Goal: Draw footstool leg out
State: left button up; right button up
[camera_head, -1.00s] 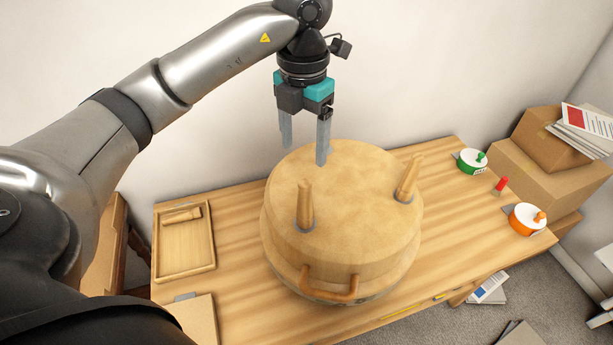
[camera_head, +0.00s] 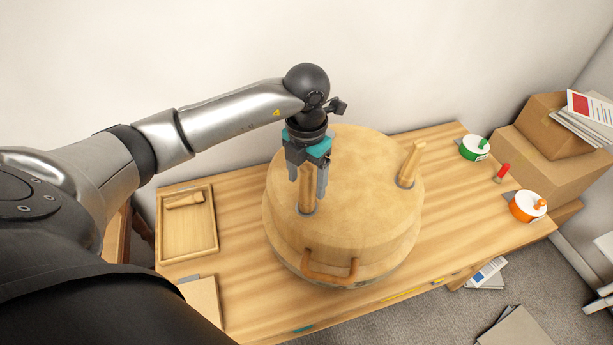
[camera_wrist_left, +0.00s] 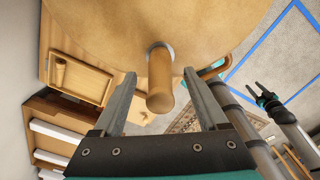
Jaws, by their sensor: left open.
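The round, tan footstool (camera_head: 350,165) lies upside down on the wooden table, with two wooden legs standing up from it. My left gripper (camera_head: 308,185) is open, its fingers either side of the near-left leg (camera_head: 306,203). In the left wrist view this leg (camera_wrist_left: 160,80) stands between the open fingertips (camera_wrist_left: 162,88), with visible gaps on both sides. The other leg (camera_head: 410,163) stands at the right, tilted, in a grey socket. My right gripper (camera_wrist_left: 257,90) shows small at the right of the wrist view, its fingers apart and empty.
A wooden tray (camera_head: 162,228) with a loose wooden leg (camera_head: 184,200) in it lies left on the table (camera_head: 240,290). Green (camera_head: 474,148) and orange (camera_head: 528,206) round containers stand right, near cardboard boxes (camera_head: 545,165). A curved handle (camera_head: 330,277) projects from the stool's front.

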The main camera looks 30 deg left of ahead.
pick_arm(q)
grip_shut()
dwell(1.1)
